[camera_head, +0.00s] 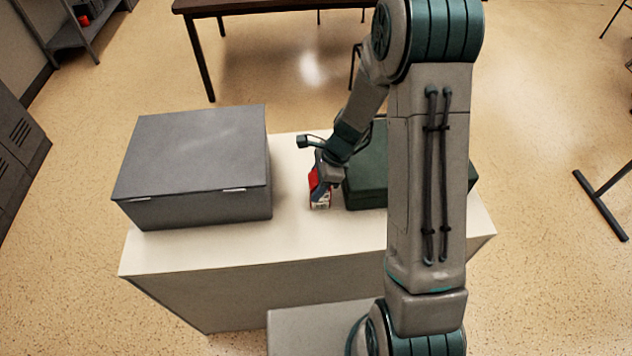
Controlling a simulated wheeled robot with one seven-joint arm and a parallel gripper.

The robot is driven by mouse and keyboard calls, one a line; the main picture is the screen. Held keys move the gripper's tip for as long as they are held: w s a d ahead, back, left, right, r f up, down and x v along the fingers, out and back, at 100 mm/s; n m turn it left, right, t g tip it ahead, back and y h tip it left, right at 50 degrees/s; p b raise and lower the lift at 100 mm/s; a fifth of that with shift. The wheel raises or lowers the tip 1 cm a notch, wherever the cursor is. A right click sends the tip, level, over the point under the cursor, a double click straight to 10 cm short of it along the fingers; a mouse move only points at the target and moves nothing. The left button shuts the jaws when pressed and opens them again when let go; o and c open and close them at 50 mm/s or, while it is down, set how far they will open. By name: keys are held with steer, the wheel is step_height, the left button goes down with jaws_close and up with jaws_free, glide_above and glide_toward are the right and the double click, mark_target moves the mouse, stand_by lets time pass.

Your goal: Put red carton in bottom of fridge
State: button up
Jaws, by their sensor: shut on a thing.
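The red carton (320,201) is small, red on top with a pale printed lower part. It stands upright on or just above the white top of the cabinet (285,247), between two boxes; I cannot tell whether it touches the surface. My gripper (321,183) comes down from above and is shut on the carton, covering part of its top. My arm hides part of the scene on the right. I cannot make out a fridge in this view.
A grey lidded box (195,165) stands left of the carton. A dark green box (366,180) stands close on the right, partly behind my arm. A brown table (270,6) is at the back. Shelves (80,38) and lockers (18,140) line the left. Open floor (540,130) lies right.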

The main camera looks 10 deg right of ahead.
steer(key=shift+f, duration=0.1)
steer(key=o, duration=1.2)
